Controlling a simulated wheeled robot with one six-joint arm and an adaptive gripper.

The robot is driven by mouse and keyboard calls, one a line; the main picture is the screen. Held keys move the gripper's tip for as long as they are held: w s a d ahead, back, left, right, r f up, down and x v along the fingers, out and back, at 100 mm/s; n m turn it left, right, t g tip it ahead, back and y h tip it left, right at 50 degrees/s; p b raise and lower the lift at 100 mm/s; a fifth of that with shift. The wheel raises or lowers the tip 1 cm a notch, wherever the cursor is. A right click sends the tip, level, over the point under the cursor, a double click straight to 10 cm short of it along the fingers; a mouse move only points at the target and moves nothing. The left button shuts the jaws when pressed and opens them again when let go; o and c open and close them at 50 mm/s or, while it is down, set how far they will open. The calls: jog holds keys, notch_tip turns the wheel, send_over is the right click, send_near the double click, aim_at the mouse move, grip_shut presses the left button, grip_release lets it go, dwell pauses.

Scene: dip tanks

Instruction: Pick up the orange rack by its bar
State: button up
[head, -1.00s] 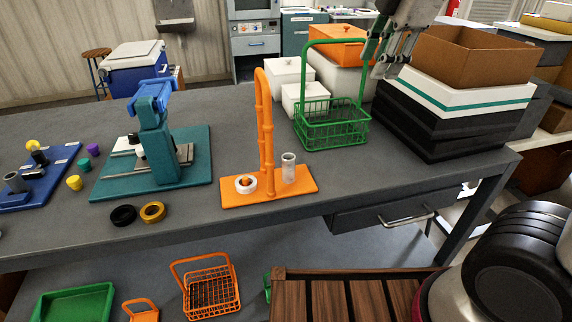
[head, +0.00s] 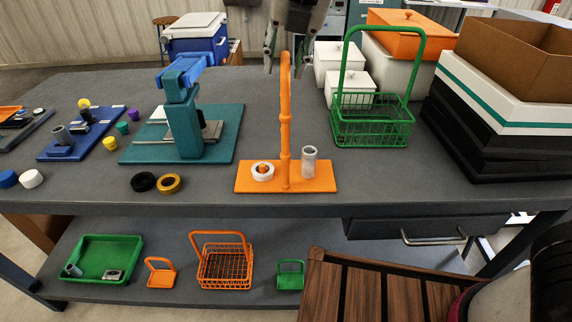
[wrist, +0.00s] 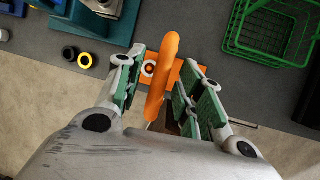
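The orange rack (head: 286,120) stands upright on the grey bench. In the wrist view the top of the bar (wrist: 161,85) lies between my fingers, with a gap on each side. My gripper (wrist: 163,68) is open and empty. In the head view my gripper (head: 284,50) points down at the top of the bar, its fingertips to either side. Most of the rack's base is hidden in the wrist view.
A green wire basket (head: 372,133) with a tall handle stands right of the rack. A teal press (head: 185,115) stands to its left. Black and gold rings (head: 169,184) lie near the bench's front edge. An orange basket (head: 224,265) is on the lower shelf.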

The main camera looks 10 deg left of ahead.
jog(key=shift+w+a+f, duration=0.15)
jog(key=shift+w+f, duration=0.1)
jog(key=shift+f, duration=0.3)
grip_shut()
jog(key=shift+r, duration=0.15)
